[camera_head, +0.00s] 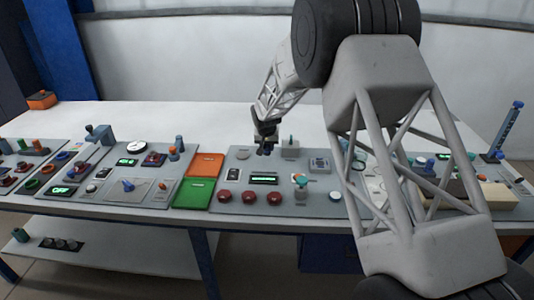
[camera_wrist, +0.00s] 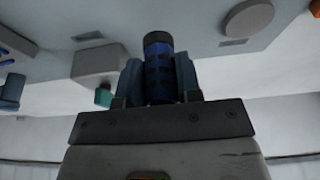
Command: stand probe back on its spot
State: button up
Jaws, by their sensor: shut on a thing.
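My gripper (camera_head: 265,138) is low over the back of the middle grey panel (camera_head: 235,165), left of a small grey box (camera_head: 290,151). In the wrist view my gripper (camera_wrist: 159,72) is shut on a blue ribbed cylinder with a dark end, which looks like the probe (camera_wrist: 160,65). Its dark end sticks out beyond the fingers. In the head view the probe is too small and dark to tell from the fingers. I cannot tell whether it touches the panel, nor which mark is its spot.
Red buttons (camera_head: 249,197) line the panel's front. A green tray (camera_head: 194,193) and an orange tray (camera_head: 206,165) lie to its left. A blue post (camera_head: 508,128) stands at the far right. My arm hides part of the right panels. The white tabletop (camera_head: 190,117) behind is mostly clear.

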aim_at(267, 152)
dwell(0.3)
jog(key=shift+f, duration=1.75)
jog(key=o, duration=0.9)
jog(key=shift+f, duration=0.15)
jog(key=shift+o, duration=0.2)
jog(key=v, duration=1.2)
